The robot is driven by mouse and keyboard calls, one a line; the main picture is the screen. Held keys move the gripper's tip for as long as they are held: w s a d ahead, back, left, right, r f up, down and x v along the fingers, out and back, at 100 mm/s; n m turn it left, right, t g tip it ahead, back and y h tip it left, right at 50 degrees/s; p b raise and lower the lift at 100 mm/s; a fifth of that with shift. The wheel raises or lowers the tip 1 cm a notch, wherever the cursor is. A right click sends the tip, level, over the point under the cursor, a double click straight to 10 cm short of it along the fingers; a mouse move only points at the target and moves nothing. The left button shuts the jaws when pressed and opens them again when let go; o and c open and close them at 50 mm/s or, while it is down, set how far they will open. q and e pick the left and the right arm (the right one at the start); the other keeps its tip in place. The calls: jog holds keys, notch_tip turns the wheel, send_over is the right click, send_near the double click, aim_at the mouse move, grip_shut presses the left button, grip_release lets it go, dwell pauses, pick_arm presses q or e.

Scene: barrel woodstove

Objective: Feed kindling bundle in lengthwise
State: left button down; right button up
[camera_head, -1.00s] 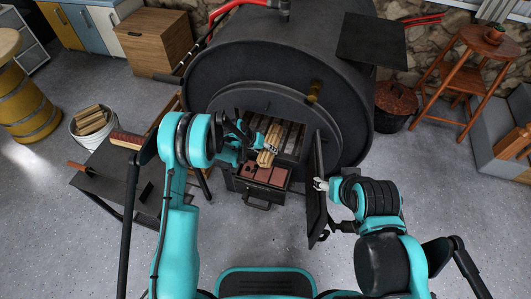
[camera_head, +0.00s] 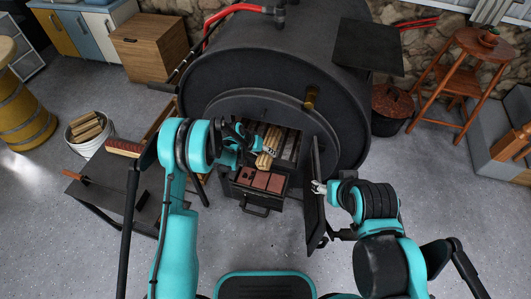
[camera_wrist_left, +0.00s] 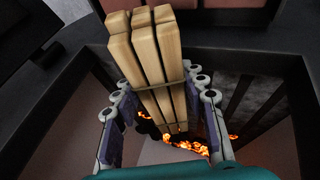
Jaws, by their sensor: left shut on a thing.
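The kindling bundle (camera_head: 265,147) is a tied bunch of pale square sticks. My left gripper (camera_head: 260,150) is shut around it and holds it at the mouth of the black barrel stove (camera_head: 235,70). In the left wrist view, the bundle (camera_wrist_left: 145,55) lies lengthwise between the two fingers of this gripper (camera_wrist_left: 163,100), with a thin band round it. Glowing embers (camera_wrist_left: 188,146) show beyond its far end. The stove door (camera_head: 318,200) stands open on the right. My right gripper (camera_head: 319,187) is beside the door edge; its jaws are too small to read.
A dark side table (camera_head: 115,185) with a brush stands at left, near a white bucket of wood (camera_head: 86,130). Open floor lies in front.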

pick_arm(q)
jog(key=shift+f, duration=0.4)
jog(key=shift+c, duration=2.3)
grip_release()
jog(key=shift+p+v, duration=1.35)
jog(key=shift+v, duration=2.2)
jog(key=shift+r, duration=0.1)
jog(key=v, duration=1.1)
jog(key=shift+a+r, duration=0.2)
jog(key=shift+r, duration=0.1)
